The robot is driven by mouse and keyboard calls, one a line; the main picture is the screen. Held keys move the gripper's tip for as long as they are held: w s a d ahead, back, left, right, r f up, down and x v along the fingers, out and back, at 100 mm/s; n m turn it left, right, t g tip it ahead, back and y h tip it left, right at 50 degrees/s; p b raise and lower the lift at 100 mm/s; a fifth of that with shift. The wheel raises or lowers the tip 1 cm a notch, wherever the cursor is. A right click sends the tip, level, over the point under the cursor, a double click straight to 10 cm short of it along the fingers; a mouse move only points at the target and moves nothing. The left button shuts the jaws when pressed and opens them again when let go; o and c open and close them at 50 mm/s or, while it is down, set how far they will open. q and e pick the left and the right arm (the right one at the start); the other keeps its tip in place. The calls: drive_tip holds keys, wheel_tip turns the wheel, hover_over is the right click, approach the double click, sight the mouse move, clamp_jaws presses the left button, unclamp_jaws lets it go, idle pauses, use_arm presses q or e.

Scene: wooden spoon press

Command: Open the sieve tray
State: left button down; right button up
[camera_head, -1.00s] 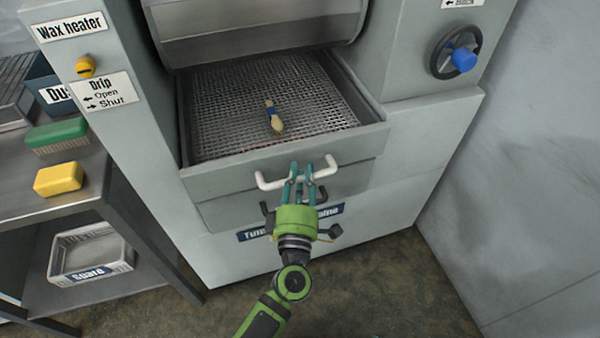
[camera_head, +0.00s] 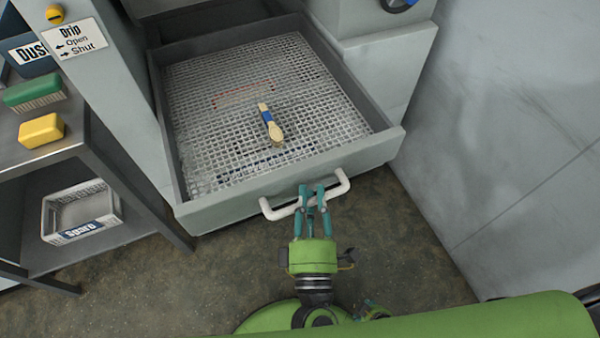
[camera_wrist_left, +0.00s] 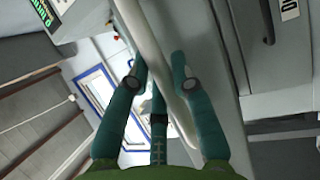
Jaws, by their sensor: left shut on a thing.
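The sieve tray (camera_head: 235,205) is a grey drawer with a wire mesh floor, pulled well out of the machine in the head view. A white bar handle (camera_head: 267,208) is on its front. My left gripper (camera_head: 312,192) is shut on this handle near its middle. In the left wrist view the handle (camera_wrist_left: 140,35) runs between the teal fingers (camera_wrist_left: 160,85). A wooden spoon (camera_head: 270,125) with a blue band lies on the mesh.
A shelf unit at left holds a green brush (camera_head: 35,92), a yellow block (camera_head: 41,130) and a crate marked Spare (camera_head: 82,212). A grey wall (camera_head: 500,130) stands at the right. The floor in front is clear apart from my own arm.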

use_arm(q)
drive_tip(key=shift+s+d, duration=0.2)
drive_tip(key=shift+s, duration=0.45)
drive_tip(key=shift+s+d, duration=0.3)
drive_tip(key=shift+s, duration=0.55)
use_arm(e)
drive_tip(key=shift+s, duration=0.4)
use_arm(q)
drive_tip(key=c, duration=1)
unclamp_jaws()
drive_tip(key=shift+c, duration=0.2)
